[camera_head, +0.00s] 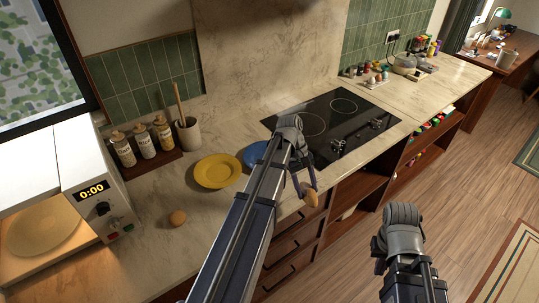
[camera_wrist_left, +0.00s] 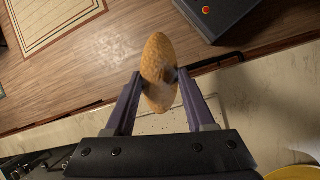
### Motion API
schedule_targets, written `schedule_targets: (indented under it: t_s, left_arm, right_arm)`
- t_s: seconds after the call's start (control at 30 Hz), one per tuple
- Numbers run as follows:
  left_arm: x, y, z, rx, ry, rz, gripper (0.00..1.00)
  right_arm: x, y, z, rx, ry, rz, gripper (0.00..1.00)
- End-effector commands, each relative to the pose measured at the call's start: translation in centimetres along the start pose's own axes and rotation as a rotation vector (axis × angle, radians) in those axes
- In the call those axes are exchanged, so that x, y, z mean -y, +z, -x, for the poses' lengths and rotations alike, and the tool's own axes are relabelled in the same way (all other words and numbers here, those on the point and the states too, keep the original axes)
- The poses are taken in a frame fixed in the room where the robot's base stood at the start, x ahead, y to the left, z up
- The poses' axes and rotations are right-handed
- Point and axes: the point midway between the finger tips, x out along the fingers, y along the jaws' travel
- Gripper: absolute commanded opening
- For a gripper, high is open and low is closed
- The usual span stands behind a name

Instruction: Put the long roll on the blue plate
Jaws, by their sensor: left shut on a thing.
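My left gripper (camera_head: 303,188) is shut on the long roll (camera_head: 311,198), a brown oblong bread roll. In the left wrist view the roll (camera_wrist_left: 157,72) is pinched near its middle between the two fingers. It is held up near the front edge of the counter, with the drawers and floor behind it. The blue plate (camera_head: 251,153) lies on the counter, partly hidden by my left arm. The roll is to the right of the plate and nearer the front. My right gripper (camera_head: 379,266) is low at the right, over the floor; its fingers are mostly hidden.
A yellow plate (camera_head: 217,171) lies left of the blue plate. A round brown roll (camera_head: 177,218) sits on the counter near the microwave (camera_head: 99,205). A black cooktop (camera_head: 325,122) is behind my left gripper. Bottles (camera_head: 143,141) and a utensil crock (camera_head: 188,135) stand at the back.

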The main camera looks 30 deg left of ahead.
Motion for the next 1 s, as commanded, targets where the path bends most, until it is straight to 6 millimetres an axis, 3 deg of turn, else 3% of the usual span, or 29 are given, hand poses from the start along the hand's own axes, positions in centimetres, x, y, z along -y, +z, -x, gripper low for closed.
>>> schedule_targets:
  t_s: [0.03, 0.37, 0.6, 0.8, 1.0]
  left_arm:
    - [-1.0, -2.9, 1.2, 0.019, -0.098, -0.101, 0.00]
    - [1.8, -9.3, 5.2, -0.005, -0.650, -0.776, 0.00]
    - [4.2, -14.6, 9.8, -0.192, -1.010, -1.323, 0.00]
    - [4.9, -18.4, 13.1, -0.357, -1.157, -1.607, 0.00]
    - [5.1, -20.3, 14.8, -0.451, -1.208, -1.734, 0.00]
  right_arm:
    - [0.0, 0.0, 0.3, 0.000, 0.000, 0.000, 0.00]
    - [-0.1, 0.1, 0.9, 0.000, 0.000, 0.000, 0.00]
    - [-0.1, 0.1, 1.4, 0.000, 0.000, 0.000, 0.00]
    - [-0.2, 0.1, 1.7, 0.000, 0.000, 0.001, 0.00]
    - [-0.2, 0.1, 1.9, 0.000, 0.000, 0.001, 0.00]
